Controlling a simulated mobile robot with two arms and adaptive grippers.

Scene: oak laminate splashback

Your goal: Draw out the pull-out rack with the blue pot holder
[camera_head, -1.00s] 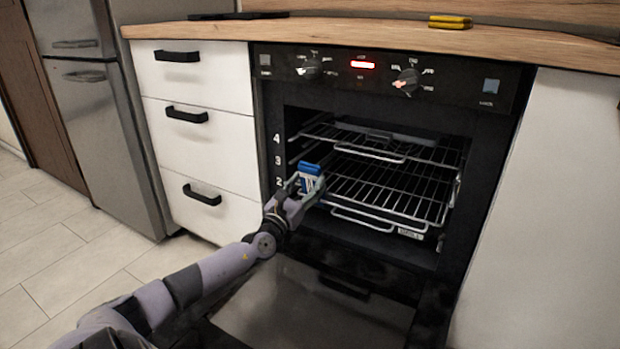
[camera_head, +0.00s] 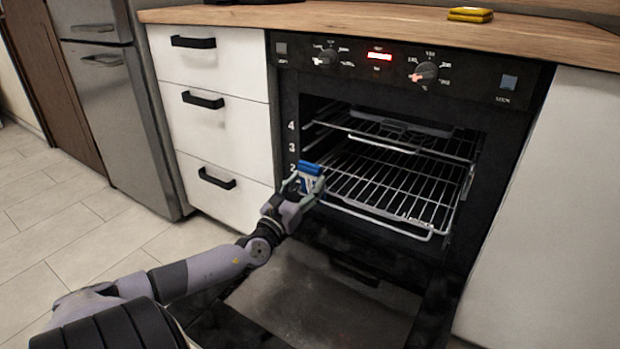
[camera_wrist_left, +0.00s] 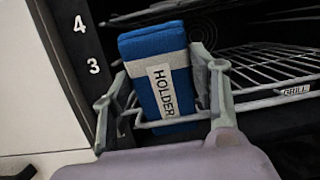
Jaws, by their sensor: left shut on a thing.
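The blue pot holder (camera_head: 310,168) has a pale band and, in the wrist view (camera_wrist_left: 160,45), a label reading HOLDER. It is upright at the left front of the wire pull-out rack (camera_head: 390,192) in the open oven. My left gripper (camera_head: 306,184) is shut on it, a finger on each side. In the wrist view, the rack's front wire runs by the holder's lower part; how the holder wraps it is hidden. The rack's front bar stands at the oven mouth. My right gripper is not in view.
An upper rack (camera_head: 400,130) sits higher in the oven. The oven door (camera_head: 315,305) is folded down below. White drawers (camera_head: 217,140) stand close left of the arm, a white panel (camera_head: 545,220) right. Yellow sponges (camera_head: 470,14) lie on the wooden worktop (camera_head: 390,25).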

